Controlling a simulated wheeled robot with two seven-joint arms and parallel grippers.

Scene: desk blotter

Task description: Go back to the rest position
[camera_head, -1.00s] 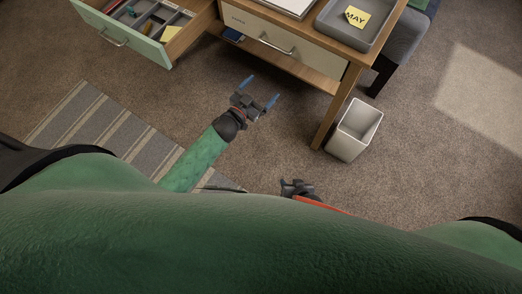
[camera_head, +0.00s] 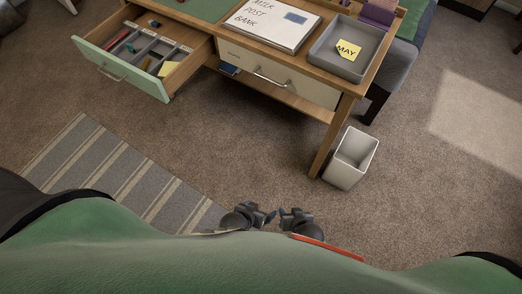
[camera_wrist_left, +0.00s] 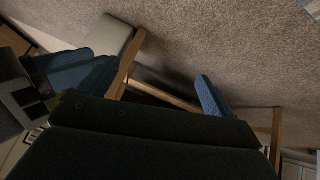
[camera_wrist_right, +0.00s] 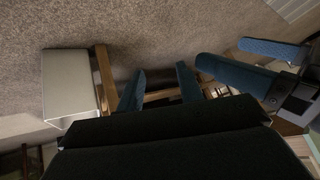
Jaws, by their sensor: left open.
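My left gripper (camera_head: 268,215) and my right gripper (camera_head: 284,214) are side by side low in front of my body in the head view, facing each other with a small gap. Both are over the floor, clear of the desk. In the left wrist view, the left gripper's blue fingers (camera_wrist_left: 155,85) stand wide apart with nothing between them. In the right wrist view, the right gripper's blue fingers (camera_wrist_right: 160,82) are apart by a narrower gap, also empty. My forearms are mostly hidden by my green body.
The desk (camera_head: 345,105) is ahead, with its left drawer (camera_head: 122,72) pulled out, holding small items. A grey tray (camera_head: 325,58) with a yellow MAY note (camera_head: 348,50) and a lettered white pad (camera_head: 300,30) lie on top. A bin (camera_head: 352,160) stands right. A striped rug (camera_head: 120,180) lies left.

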